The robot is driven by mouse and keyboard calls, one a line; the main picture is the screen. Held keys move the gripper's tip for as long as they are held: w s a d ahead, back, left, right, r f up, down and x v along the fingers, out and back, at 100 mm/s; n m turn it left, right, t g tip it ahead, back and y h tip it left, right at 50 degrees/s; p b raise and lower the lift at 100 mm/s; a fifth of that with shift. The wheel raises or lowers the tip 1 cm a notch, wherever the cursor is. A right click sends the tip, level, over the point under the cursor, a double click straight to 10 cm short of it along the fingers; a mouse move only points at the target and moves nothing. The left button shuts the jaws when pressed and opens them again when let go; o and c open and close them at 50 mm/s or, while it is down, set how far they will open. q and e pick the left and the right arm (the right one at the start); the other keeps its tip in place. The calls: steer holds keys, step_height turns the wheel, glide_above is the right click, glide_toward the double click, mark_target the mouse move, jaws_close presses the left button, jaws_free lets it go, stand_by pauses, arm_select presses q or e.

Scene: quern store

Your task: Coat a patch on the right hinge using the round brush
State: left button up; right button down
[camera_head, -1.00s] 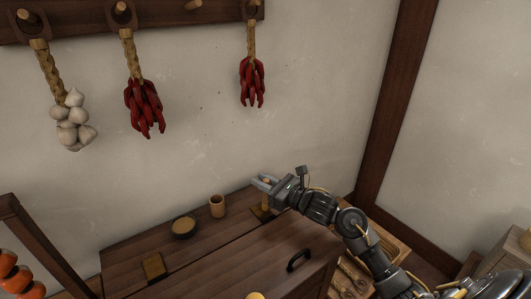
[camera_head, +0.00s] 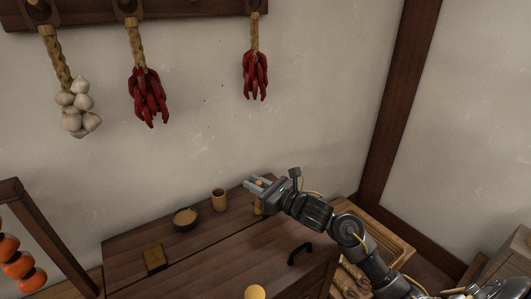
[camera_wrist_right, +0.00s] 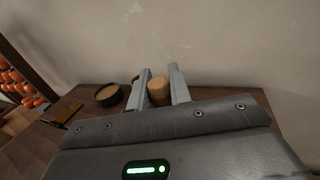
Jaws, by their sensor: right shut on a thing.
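My right gripper (camera_head: 256,184) is shut on the round brush, whose wooden handle (camera_wrist_right: 159,91) stands between the fingers in the right wrist view. The gripper is above the back right of the dark wooden chest (camera_head: 215,266). A brass-coloured patch (camera_head: 258,208), seemingly the right hinge, shows just below the gripper, partly hidden. The bristles cannot be made out, nor whether they touch it. The left hinge (camera_head: 155,259) lies on the lid seam at the left. A dark bowl (camera_head: 185,218) with tan contents stands behind the seam. My left gripper is not in view.
A wooden cup (camera_head: 219,199) stands left of the gripper, close to it. A black handle (camera_head: 300,254) is at the chest's front right. A wooden crate (camera_head: 385,235) is at the right. Garlic (camera_head: 78,108) and red peppers (camera_head: 148,97) hang on the wall above.

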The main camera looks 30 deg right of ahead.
step_height(320, 180, up, 8)
steer(key=p, duration=0.4)
steer(key=shift+a, duration=0.2)
stand_by(0.8)
